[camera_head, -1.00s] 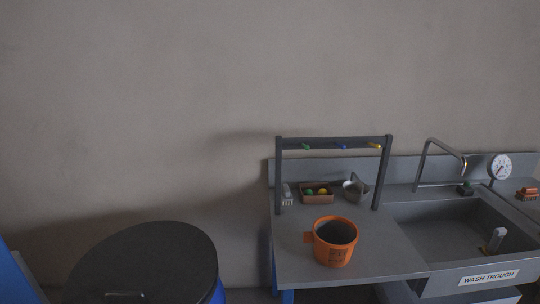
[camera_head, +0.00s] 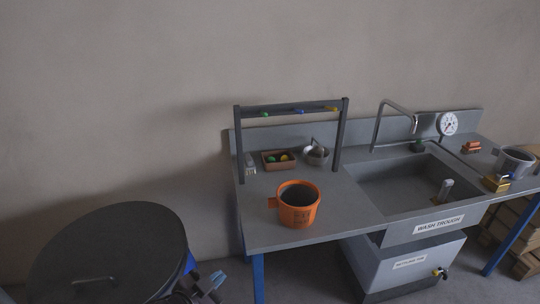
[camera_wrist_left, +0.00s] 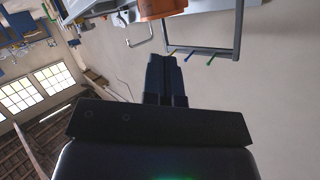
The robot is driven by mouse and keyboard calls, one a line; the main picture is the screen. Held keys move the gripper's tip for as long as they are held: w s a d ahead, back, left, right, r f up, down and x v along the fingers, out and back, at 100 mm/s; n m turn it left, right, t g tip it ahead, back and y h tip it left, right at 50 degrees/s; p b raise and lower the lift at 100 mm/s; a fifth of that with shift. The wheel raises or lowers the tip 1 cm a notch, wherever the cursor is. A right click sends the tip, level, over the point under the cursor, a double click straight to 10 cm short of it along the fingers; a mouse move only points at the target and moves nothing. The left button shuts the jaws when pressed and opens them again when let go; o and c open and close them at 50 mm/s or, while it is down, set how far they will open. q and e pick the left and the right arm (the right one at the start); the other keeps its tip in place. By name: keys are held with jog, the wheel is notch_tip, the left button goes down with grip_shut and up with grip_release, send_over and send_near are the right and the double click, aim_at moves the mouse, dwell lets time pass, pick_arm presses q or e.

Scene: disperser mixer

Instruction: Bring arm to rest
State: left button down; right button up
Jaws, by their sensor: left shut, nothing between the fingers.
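My left gripper (camera_wrist_left: 165,62) is shut and empty in the left wrist view, its two dark fingers together. In the head view, part of my left gripper (camera_head: 212,284) shows low at the bottom edge, beside the dark round lid and apart from the bench. My right gripper is in neither view. The orange bucket (camera_head: 299,212) stands upright on the grey bench, and it also shows at the top of the left wrist view (camera_wrist_left: 158,8).
A dark round lid (camera_head: 100,255) fills the lower left. The wall above is bare.

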pick_arm(q)
jog(key=s+a+f+n+y, duration=0.3)
jog(key=s+a+f+n, duration=0.1)
jog(key=s+a, duration=0.3)
jog(key=s+a+f+n+y, duration=0.4)
jog(key=s+a+f+n, duration=0.1)
jog(key=s+a, duration=0.3)
jog(key=shift+s+f+n, duration=0.3)
jog(key=shift+s+f, duration=0.2)
jog(key=shift+s, duration=0.25)
jog(key=shift+a, duration=0.1)
